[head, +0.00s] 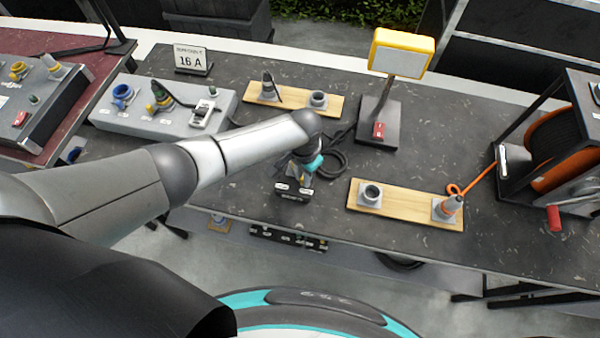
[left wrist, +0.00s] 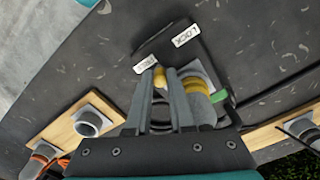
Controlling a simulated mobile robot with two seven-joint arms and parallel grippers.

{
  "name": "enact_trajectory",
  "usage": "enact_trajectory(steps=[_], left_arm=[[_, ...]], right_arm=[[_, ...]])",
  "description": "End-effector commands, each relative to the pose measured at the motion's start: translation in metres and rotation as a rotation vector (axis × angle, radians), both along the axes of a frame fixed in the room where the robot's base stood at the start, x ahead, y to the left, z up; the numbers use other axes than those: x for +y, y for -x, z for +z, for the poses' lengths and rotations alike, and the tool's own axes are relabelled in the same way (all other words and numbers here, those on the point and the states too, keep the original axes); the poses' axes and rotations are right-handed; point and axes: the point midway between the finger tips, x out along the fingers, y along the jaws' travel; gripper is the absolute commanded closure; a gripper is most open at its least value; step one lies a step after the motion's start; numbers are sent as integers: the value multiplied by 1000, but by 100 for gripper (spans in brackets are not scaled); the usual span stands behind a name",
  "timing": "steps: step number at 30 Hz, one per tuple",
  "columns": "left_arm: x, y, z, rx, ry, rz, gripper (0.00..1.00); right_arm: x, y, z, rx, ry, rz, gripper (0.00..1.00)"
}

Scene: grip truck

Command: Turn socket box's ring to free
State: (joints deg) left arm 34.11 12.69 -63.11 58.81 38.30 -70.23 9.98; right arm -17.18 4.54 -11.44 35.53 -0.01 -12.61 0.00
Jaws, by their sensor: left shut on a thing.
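The socket box (head: 293,195) is a small dark box with two white labels at the front of the bench, below my left gripper (head: 301,174). The left wrist view shows the box (left wrist: 160,42) with a LOCK label (left wrist: 186,35) and a second label (left wrist: 145,64), hard to read. The yellow ring (left wrist: 195,85) sits around a grey socket, with a green piece beside it. My left gripper (left wrist: 165,76) is shut on the ring's yellow tab (left wrist: 159,78), near the second label. The fingers hide part of the ring. My right gripper is not in view.
A wooden board with sockets (head: 400,204) stands to the right, with an orange cable reel (head: 560,145) beyond. A second board (head: 292,98), a yellow lamp (head: 402,53) and a grey socket panel (head: 140,125) stand behind. Black cable lies behind the box.

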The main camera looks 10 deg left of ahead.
Motion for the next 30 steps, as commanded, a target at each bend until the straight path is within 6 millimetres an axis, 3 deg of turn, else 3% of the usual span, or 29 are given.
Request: enact_trajectory(steps=[17, 18, 21, 30], left_arm=[[-3, -2, 1, -2, 2, 37, 100], [-3, -2, 1, -2, 2, 37, 78], [-3, -2, 1, -2, 2, 36, 67], [-2, -1, 2, -2, 1, 36, 66]], right_arm=[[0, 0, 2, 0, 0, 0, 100], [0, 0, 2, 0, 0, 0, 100], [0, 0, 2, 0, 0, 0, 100], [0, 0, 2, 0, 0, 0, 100]])
